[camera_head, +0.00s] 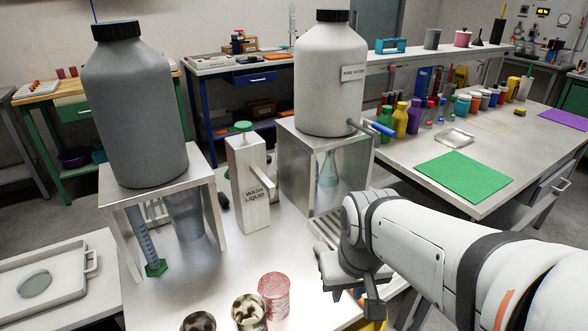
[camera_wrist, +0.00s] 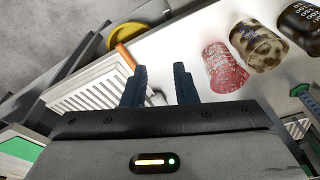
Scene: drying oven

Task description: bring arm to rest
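My arm reaches in from the right edge of the head view and bends down at the wrist. My gripper (camera_head: 360,298) hangs low at the front edge of the white bench, right of the beakers. In the wrist view my gripper (camera_wrist: 160,84) has two dark fingers standing apart with nothing between them. Beyond them are the white bench top and a slatted white rack (camera_wrist: 90,88). A red-speckled beaker (camera_wrist: 224,68) stands to the right of the fingers, apart from them. In the head view my wrist hides part of the bench edge.
The red beaker (camera_head: 274,294) stands beside stained beakers (camera_head: 249,312) at the bench front. Behind are a wash liquid box (camera_head: 247,185), a large white bottle (camera_head: 330,80) on a metal stand and a grey bottle (camera_head: 137,110). A side table holds a green mat (camera_head: 466,176).

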